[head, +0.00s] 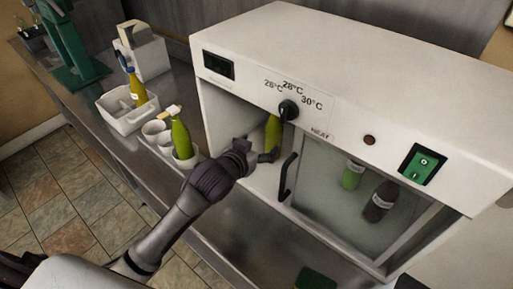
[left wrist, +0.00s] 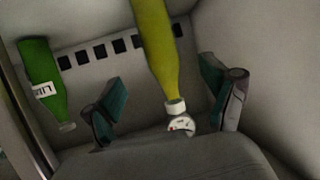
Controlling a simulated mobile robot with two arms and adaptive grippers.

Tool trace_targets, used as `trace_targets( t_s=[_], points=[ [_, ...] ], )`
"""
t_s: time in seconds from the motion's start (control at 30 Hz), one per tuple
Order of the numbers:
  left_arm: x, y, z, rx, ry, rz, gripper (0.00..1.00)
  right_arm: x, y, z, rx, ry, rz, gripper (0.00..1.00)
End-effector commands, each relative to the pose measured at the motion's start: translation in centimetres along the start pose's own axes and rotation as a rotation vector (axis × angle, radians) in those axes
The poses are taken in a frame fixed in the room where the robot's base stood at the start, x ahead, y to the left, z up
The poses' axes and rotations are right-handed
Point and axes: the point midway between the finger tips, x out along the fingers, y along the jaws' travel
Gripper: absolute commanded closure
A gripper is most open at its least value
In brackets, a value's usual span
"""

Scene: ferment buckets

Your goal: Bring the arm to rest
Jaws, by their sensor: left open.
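My left arm comes in from the left in the head view, and its gripper (head: 262,157) is at the open left side of the white heating cabinet (head: 240,45). A yellow-green bottle (head: 273,131) stands inside, just beyond the gripper. In the left wrist view the open gripper (left wrist: 168,100) has one finger on each side of this bottle (left wrist: 157,45), with gaps to both. The bottle's white top with a small dial shows between the fingers. A green bottle with a white label (left wrist: 40,80) is farther left in that view. My right gripper is not in view.
A glass door with a black handle (head: 288,177) is right of my gripper; a green and a dark bottle (head: 380,201) show behind glass. Left on the steel counter are another yellow-green bottle (head: 180,137) in a holder, a white tray (head: 117,119) and a green stand (head: 68,45).

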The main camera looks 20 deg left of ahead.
Motion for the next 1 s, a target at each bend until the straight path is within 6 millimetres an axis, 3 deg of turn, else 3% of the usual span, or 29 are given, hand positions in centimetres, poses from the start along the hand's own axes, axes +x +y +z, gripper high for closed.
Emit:
trace_targets(
  t_s=[0.17, 0.67, 0.77, 0.87, 1.0],
  points=[
    [-1.0, 0.0, 0.0, 0.001, 0.000, 0.000, 0.15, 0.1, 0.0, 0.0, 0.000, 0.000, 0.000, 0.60],
    [-1.1, 0.0, 0.1, 0.000, -0.004, -0.001, 0.15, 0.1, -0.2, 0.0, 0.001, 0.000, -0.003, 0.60],
    [-1.8, 0.1, 1.8, -0.004, -0.048, -0.007, 0.15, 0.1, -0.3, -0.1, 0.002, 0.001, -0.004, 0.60],
    [-4.0, 0.3, 5.8, -0.010, -0.163, -0.024, 0.15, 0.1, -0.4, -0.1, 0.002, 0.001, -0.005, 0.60],
    [-9.0, 0.4, 12.7, -0.009, -0.384, -0.047, 0.15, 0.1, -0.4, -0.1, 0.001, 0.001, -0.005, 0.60]
  ],
)
